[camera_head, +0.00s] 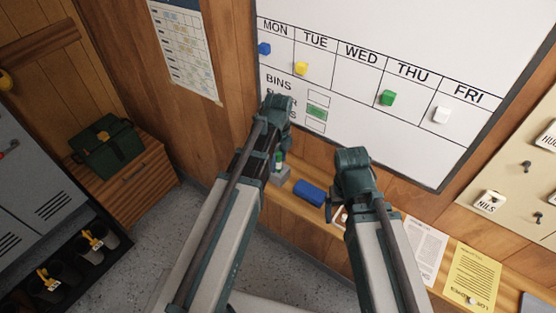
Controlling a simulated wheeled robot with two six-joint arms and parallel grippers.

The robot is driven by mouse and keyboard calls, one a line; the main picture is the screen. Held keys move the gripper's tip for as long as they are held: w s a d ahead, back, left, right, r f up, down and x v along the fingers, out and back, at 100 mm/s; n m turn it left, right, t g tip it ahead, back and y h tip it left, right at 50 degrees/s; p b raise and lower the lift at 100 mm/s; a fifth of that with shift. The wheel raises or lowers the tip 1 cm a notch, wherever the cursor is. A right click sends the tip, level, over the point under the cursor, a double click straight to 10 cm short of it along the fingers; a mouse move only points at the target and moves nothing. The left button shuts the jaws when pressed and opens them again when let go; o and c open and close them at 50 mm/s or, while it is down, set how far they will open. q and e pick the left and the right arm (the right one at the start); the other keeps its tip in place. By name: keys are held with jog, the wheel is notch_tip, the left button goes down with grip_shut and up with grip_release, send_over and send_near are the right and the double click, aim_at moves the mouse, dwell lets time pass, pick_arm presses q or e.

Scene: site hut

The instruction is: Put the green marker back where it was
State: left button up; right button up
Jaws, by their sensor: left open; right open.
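A small upright item with a green band (279,160) stands in a grey holder, partly hidden by my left arm.
Blue (264,48), yellow (301,68) and white (441,115) markers sit under MON, TUE and FRI. A blue eraser-like block (309,193) and papers lie on the wooden ledge. A tag board (520,170) hangs at right. A green bag (105,145) sits on a crate at left.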

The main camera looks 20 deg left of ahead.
pick_arm(q)
notch_tip(320, 180, up, 12)
jog(key=p, duration=1.1)
jog(key=shift+f, duration=0.2)
jog(key=shift+s+d+f+n, duration=0.1)
jog(key=shift+s+d+n, duration=0.25)
jog(key=shift+n, duration=0.05)
jog(key=s+d+n+y, duration=0.1)
jog(key=s+d+n, duration=0.8)
jog(key=s+n, duration=0.4)
jog(key=n, duration=0.4)
jog(key=shift+s+d+n, duration=0.3)
jog(key=shift+d, duration=0.1)
